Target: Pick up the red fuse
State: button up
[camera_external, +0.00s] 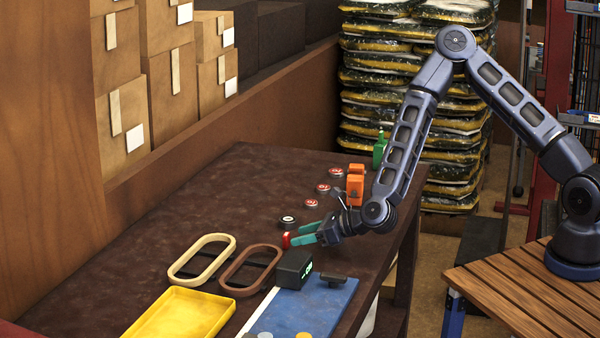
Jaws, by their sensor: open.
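A small red piece (287,240), which looks like the red fuse, is on the dark brown table at the tips of my gripper. My gripper (298,236) reaches in low from the right with its teal fingers pointing left. The fingers are apart, and the red piece is at or between their tips. At this size I cannot tell whether they touch it. Part of the red piece may be hidden by the fingers.
Round caps (312,202) and orange items (355,186) stand behind my gripper, with a green bottle (380,150) farther back. A black display box (294,268), blue board (325,300), oval rings (203,260) and yellow tray (185,315) lie in front. The table's (235,185) left rear is clear.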

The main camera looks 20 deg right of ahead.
aim_at(289, 238)
jog(key=shift+x, duration=2.7)
jog(key=shift+s+a, duration=0.1)
jog(key=shift+c, duration=0.4)
jog(key=c, duration=1)
